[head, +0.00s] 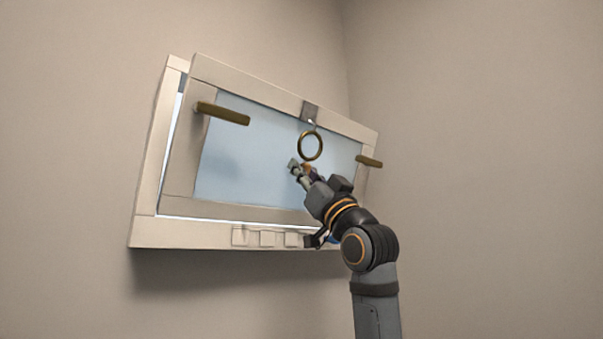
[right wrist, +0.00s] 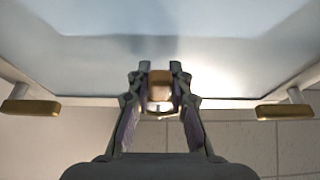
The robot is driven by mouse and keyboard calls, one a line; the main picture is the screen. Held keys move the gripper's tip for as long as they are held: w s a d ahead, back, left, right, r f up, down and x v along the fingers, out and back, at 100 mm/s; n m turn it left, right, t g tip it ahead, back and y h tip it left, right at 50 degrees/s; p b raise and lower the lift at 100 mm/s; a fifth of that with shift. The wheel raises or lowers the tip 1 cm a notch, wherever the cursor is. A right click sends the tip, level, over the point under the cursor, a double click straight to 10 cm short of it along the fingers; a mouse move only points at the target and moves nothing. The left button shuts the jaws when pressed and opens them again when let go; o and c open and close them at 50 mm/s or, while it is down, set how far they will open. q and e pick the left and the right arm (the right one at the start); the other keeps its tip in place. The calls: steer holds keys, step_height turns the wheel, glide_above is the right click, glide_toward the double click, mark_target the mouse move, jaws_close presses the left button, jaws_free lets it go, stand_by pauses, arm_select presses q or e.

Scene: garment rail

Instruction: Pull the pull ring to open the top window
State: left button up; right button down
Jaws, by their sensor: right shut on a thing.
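The top window is a pale framed sash (head: 175,171) with bluish glass. It is tilted, its upper edge leaning out into the room from the fixed frame (head: 190,236), with a gap at the left side. A brass pull ring (head: 310,132) hangs from a grey catch (head: 311,111) at the middle of the sash's top rail. My right gripper (head: 299,167) is at the ring's lower edge and is shut on it. In the right wrist view a brassy piece (right wrist: 160,77) sits between the fingers. My left gripper is not in view.
Brass handles stick out from the sash on the left (head: 222,113) and right (head: 369,161). The wall corner (head: 347,60) is close to the window's right side. The space below the window is clear apart from my right arm.

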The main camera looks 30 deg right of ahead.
steer(key=c, duration=1.5)
jaws_free()
steer(key=shift+s, duration=0.1)
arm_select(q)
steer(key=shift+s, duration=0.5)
arm_select(e)
steer(key=o, duration=0.3)
steer(key=shift+s+r, duration=0.1)
steer(key=shift+s, duration=0.05)
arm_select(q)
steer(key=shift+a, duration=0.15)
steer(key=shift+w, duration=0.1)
arm_select(e)
steer(key=v, duration=1.2)
steer(key=shift+y, duration=0.3)
